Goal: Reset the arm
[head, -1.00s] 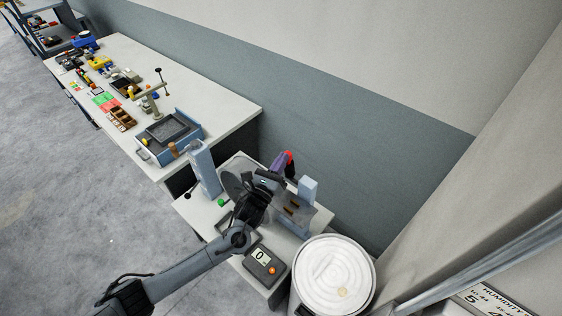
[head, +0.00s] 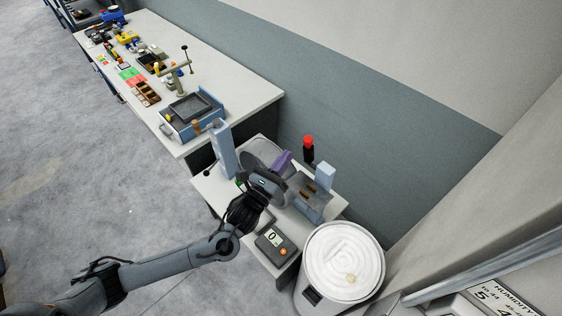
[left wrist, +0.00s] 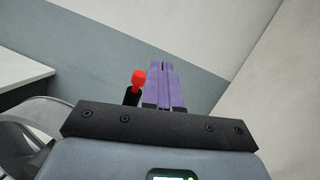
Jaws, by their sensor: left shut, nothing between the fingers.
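My left gripper (head: 284,160) reaches over the small machine table (head: 207,192), its purple fingers shut and empty. The same fingers show side by side in the left wrist view (left wrist: 165,86), pointing away from the camera. A black lever with a red knob (head: 308,149) stands upright just right of the fingertips in the head view, apart from them there. In the left wrist view the red knob (left wrist: 138,78) appears just left of the fingers. The machine has two blue-grey posts (head: 222,150) and a grey disc, partly hidden by my wrist. My right gripper is not in view.
A counter display reading 0 (head: 273,241) sits at the table's front. A white-topped round can (head: 344,262) stands right of it. A long bench (head: 235,92) with a blue tray box (head: 190,117) and several small items lies behind left. Walls close off the back and right.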

